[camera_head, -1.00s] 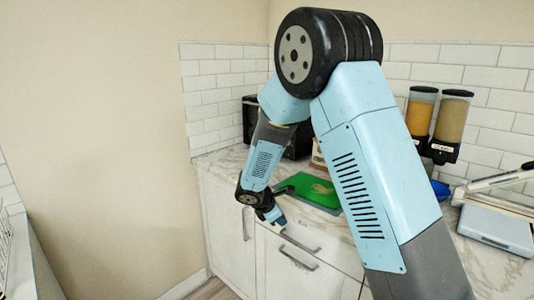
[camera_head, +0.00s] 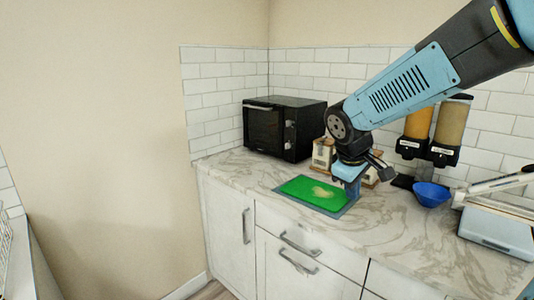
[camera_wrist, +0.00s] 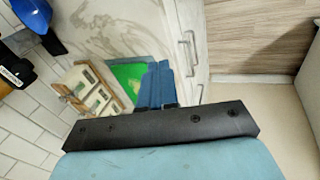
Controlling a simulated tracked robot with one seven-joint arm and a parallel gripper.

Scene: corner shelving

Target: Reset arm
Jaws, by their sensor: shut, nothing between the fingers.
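My gripper (camera_head: 349,176) is over the marble counter, just above the right edge of the green cutting board (camera_head: 300,188). In the wrist view its blue fingers (camera_wrist: 156,86) are together with nothing between them. My arm comes in from the upper right in the head view and hides part of the back wall and the things behind the wrist.
A black microwave (camera_head: 284,128) stands in the corner. Wooden-framed containers (camera_head: 322,154) are behind the board. Two dispensers (camera_head: 433,130), a blue bowl (camera_head: 431,193) and a white scale-like device (camera_head: 495,232) stand to the right. The counter's front stretch (camera_head: 370,225) is clear.

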